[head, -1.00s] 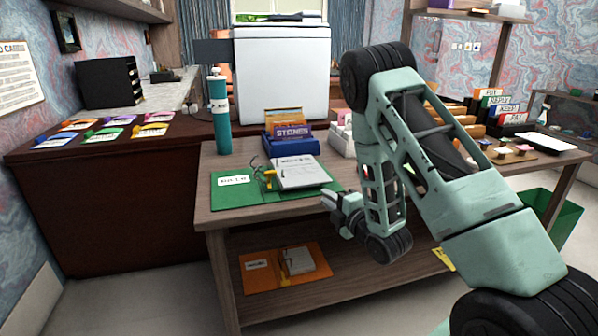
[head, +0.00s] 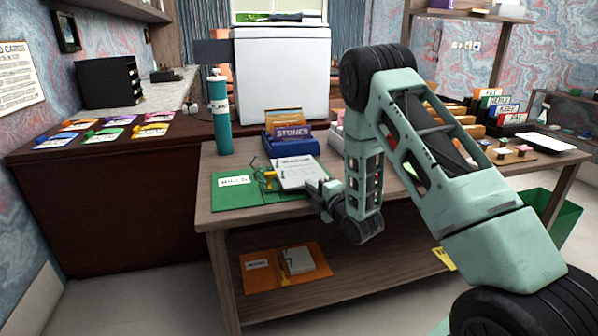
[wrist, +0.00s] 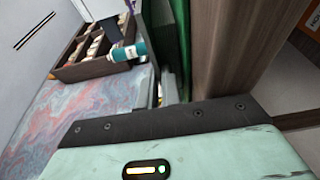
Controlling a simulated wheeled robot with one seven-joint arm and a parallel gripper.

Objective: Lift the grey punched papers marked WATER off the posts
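A stack of pale grey-white papers (head: 299,174) lies on an open green folder (head: 225,198) on the desk top, in the head view. Its heading is too small to read as WATER. Thin wire arches and a yellow piece (head: 268,180) stand at its left edge; the posts are too small to make out clearly. My gripper (head: 318,190) is at the front right edge of the papers, low over the folder. I cannot tell whether it touches them. Its fingers are small and partly merge with the folder.
An orange folder (head: 257,282) with another paper stack (head: 298,261) lies on the lower shelf. A blue tray (head: 290,147) of cards stands behind the papers. A teal bottle (head: 221,120) stands at the desk's back left. Coloured cards (head: 150,131) lie on the brown cabinet.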

